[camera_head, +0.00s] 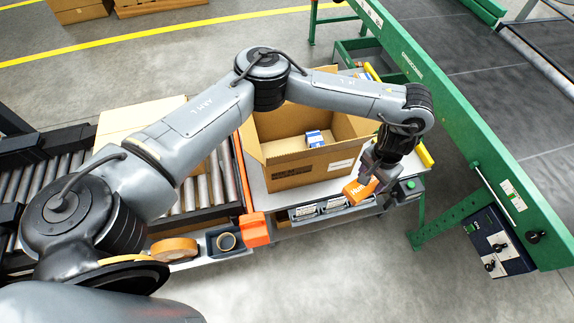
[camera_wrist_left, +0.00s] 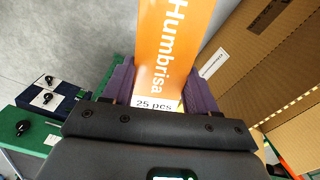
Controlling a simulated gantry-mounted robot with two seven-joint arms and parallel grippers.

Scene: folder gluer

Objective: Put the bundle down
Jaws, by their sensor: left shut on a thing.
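The bundle is an orange packet (camera_head: 360,190) with white "Humbrisa" lettering and a "25 pcs" label. My left gripper (camera_head: 371,172) is shut on it and holds it near the right front of the work table, just outside the open cardboard box. In the left wrist view the bundle (camera_wrist_left: 172,50) sits between the two purple fingers of my left gripper (camera_wrist_left: 165,88). I cannot tell how far it is above the table. The open cardboard box (camera_head: 292,178) stands on the table, with a blue and white packet (camera_head: 315,138) inside. My right gripper is not in view.
A green machine frame (camera_head: 440,90) runs along the right. A roller conveyor (camera_head: 200,190) with a flat carton lies left of the box.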

